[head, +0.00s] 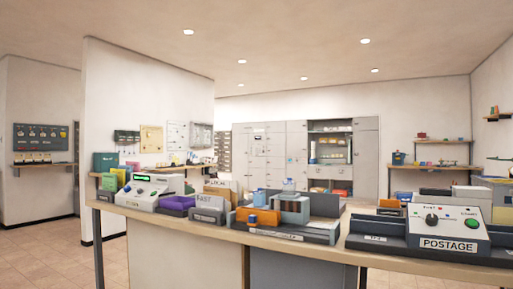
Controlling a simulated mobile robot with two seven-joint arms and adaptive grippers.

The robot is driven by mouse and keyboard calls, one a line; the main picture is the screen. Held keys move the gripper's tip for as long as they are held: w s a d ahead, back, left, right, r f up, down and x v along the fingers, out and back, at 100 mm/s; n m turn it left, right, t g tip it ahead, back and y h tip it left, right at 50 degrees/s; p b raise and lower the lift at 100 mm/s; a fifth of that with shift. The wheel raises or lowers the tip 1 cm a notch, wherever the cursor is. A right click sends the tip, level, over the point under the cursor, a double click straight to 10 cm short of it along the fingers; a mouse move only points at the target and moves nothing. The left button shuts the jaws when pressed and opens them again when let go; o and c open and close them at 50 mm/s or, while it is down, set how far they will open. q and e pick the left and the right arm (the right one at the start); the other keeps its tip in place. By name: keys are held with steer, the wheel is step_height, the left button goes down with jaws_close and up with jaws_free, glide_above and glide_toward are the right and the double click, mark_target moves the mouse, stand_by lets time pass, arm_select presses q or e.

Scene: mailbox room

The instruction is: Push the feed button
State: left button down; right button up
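A grey postage machine (447,232) with a "POSTAGE" label stands at the right end of the counter. Its sloped panel has a dark knob (432,219) and a round green button (472,223). A white machine (150,192) with a green display and several small coloured buttons stands at the left end of the counter. I cannot read any button marked "feed"; the small print is too fine. Neither of my grippers is in view.
The long counter (290,248) crosses the foreground. A blue-grey device (292,208), an orange block (258,218), a purple item (177,203) and a "FAST" bin (208,208) stand between the machines. Grey lockers (265,160) line the back wall. Tiled floor is open at left.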

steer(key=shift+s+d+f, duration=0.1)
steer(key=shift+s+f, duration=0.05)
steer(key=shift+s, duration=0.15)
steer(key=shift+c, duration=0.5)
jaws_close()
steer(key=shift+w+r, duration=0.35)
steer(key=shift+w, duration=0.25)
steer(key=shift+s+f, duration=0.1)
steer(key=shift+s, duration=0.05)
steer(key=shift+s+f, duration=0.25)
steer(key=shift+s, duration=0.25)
